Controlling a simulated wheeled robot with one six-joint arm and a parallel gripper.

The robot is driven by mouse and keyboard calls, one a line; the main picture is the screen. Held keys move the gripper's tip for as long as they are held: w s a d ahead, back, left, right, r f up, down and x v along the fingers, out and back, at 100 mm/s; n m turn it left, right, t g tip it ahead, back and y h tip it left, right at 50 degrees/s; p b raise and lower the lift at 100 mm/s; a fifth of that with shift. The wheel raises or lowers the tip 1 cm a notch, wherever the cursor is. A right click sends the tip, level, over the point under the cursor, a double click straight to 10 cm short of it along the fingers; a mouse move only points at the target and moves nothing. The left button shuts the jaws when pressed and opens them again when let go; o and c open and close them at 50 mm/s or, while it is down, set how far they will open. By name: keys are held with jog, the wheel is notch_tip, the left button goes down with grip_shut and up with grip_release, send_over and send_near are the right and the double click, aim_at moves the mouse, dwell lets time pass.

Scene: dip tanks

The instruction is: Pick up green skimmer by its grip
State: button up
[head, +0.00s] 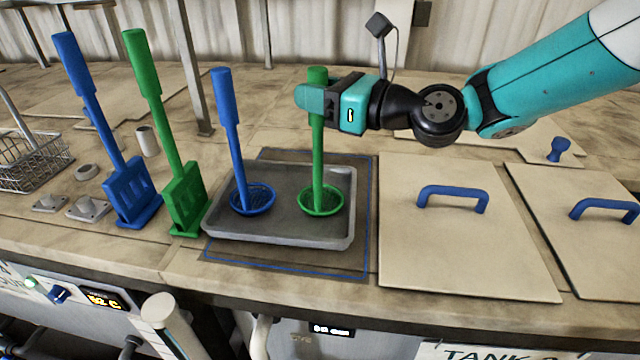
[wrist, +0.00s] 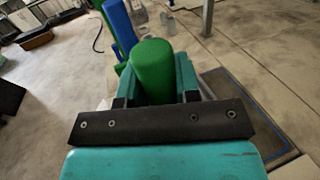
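The green skimmer (head: 319,165) stands upright in the grey tray (head: 270,237), with its round mesh pan (head: 322,203) at the tray's right side. My gripper (head: 314,96) is at the upper part of its handle, coming in from the right. In the wrist view, the green grip (wrist: 153,68) sits between the two teal fingers, which appear to touch it on both sides. The grip's top sticks out above the fingers. The pan's underside is hidden, so I cannot tell whether it touches the tray floor.
A blue skimmer (head: 229,130) stands in the same tray to the left. Blue (head: 133,192) and green (head: 185,198) slotted turners stand further left, beside a wire basket (head: 30,160). Lids with blue handles (head: 453,196) lie to the right. A metal post (head: 190,70) rises behind.

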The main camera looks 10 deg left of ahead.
grip_shut()
jog(key=shift+r, duration=0.1)
